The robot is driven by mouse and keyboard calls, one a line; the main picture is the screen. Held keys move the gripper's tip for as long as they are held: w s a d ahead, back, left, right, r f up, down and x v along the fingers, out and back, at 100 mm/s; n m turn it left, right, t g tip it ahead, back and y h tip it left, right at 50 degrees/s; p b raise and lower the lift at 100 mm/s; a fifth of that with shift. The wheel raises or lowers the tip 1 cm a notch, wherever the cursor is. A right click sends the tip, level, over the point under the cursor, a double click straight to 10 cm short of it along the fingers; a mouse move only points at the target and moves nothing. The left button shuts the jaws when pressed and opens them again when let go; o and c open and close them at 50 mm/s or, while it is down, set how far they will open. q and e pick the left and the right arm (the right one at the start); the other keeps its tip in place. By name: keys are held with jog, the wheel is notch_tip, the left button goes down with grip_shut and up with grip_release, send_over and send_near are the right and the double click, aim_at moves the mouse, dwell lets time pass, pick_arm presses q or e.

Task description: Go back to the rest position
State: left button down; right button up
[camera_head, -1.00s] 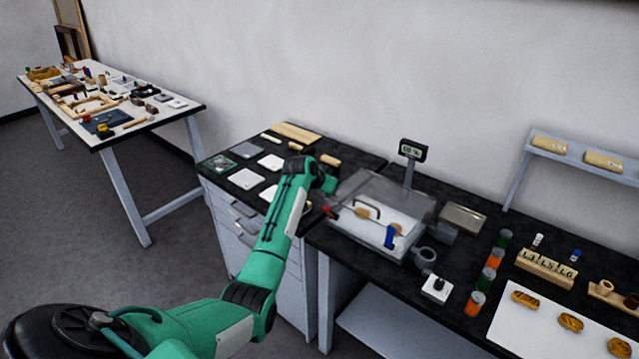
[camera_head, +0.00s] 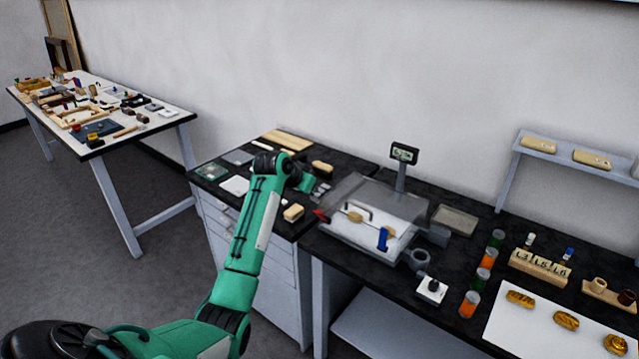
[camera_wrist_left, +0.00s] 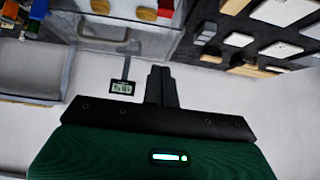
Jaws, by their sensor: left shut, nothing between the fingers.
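My left arm (camera_head: 252,225) is green and reaches from the lower left to above the dark drawer cabinet top. My left gripper (camera_wrist_left: 161,72) shows in the left wrist view with its dark fingers together and nothing between them. In the head view it is left of the clear-walled weighing scale, and its fingertips are hard to make out. It appears raised above the cabinet top and apart from the things there. My right gripper is in neither view.
The clear-walled scale (camera_head: 345,238) with its display (camera_head: 404,152) stands close right of my gripper. Wooden blocks (camera_head: 293,213) and pale plates (camera_head: 234,186) lie on the cabinet top. Jars (camera_head: 470,304) and a white board (camera_head: 530,335) are further right. A cluttered table (camera_head: 160,124) stands far left.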

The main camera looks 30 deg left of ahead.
pick_arm(q)
jog(key=s+d+f+m+g, duration=0.1)
jog(key=s+d+f+g, duration=0.1)
jog(key=s+d+f, duration=0.75)
jog(key=s+d+f+g, duration=0.1)
jog(key=s+d+f, duration=0.5)
jog(key=s, duration=0.6)
jog(key=s+d+g, duration=0.1)
jog(key=s+d, duration=0.2)
jog(key=s, duration=0.5)
jog(key=s+d+f+g, duration=0.1)
jog(key=s+d, duration=0.3)
jog(key=s, duration=0.4)
jog(key=s+d+g, duration=0.1)
jog(key=s+d, duration=0.2)
jog(key=s, duration=0.5)
notch_tip(320, 180, down, 32)
jog(key=g, duration=0.1)
jog(key=s+a+f, duration=0.2)
jog(key=s+f, duration=0.7)
jog(key=s+a+f+g, duration=0.1)
jog(key=s+f, duration=0.9)
jog(key=shift+a+m+y, duration=0.3)
jog(key=shift+a, duration=0.05)
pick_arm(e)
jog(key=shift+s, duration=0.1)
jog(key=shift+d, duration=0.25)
